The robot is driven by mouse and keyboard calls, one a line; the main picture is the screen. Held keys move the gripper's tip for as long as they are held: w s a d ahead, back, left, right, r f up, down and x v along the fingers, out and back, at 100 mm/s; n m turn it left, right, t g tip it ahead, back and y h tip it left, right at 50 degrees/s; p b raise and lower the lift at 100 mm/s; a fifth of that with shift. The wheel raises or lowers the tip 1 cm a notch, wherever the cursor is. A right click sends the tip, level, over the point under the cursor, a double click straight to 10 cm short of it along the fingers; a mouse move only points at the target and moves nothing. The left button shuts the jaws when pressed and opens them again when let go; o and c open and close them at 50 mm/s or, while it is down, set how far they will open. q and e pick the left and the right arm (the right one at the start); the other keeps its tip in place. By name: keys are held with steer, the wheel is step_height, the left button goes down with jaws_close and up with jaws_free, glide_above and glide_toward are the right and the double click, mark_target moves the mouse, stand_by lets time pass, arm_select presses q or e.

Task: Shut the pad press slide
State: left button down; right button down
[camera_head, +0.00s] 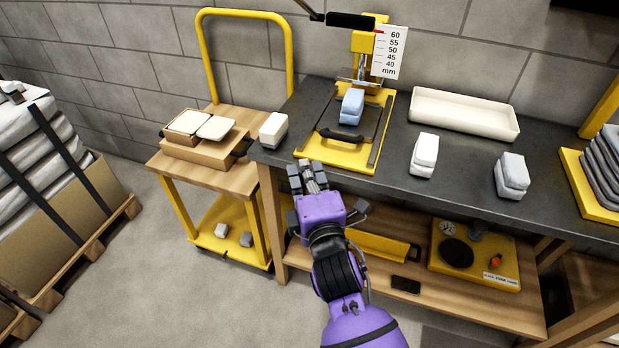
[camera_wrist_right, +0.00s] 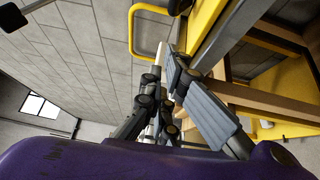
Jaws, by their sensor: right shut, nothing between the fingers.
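The pad press (camera_head: 366,62) is a yellow column with a millimetre scale and a black lever, on a yellow base (camera_head: 345,158) at the bench's front edge. Its dark slide (camera_head: 325,117) lies between two rails and is drawn forward of the column. The slide's black handle (camera_head: 340,136) faces the front. A blue and white pad (camera_head: 352,106) rests on the slide. My right gripper (camera_head: 307,178) is shut and empty, just in front of the bench edge, left of and nearer than the handle. Its fingers also show in the right wrist view (camera_wrist_right: 165,88). My left gripper is out of view.
Pale pads (camera_head: 424,156) stand on the dark bench (camera_head: 460,185), one left and two right of the press. A white tray (camera_head: 464,113) lies behind. A yellow-framed cart (camera_head: 203,172) stands left. A scale (camera_head: 470,258) sits on the lower shelf.

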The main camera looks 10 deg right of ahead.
steer(key=w, duration=0.2)
steer(key=w+d, duration=0.1)
steer(key=w, duration=0.1)
steer(key=w+d, duration=0.1)
steer(key=w, duration=0.1)
steer(key=shift+w+d+r, duration=0.1)
steer(key=shift+w+d, duration=0.1)
steer(key=shift+w, duration=0.2)
steer(key=shift+w+d, duration=0.35)
steer(key=w+d, duration=0.2)
steer(key=w, duration=0.1)
steer(key=shift+w+d+p, duration=0.2)
steer(key=shift+w+p, duration=0.1)
steer(key=shift+p, duration=0.1)
steer(key=shift+s, duration=0.1)
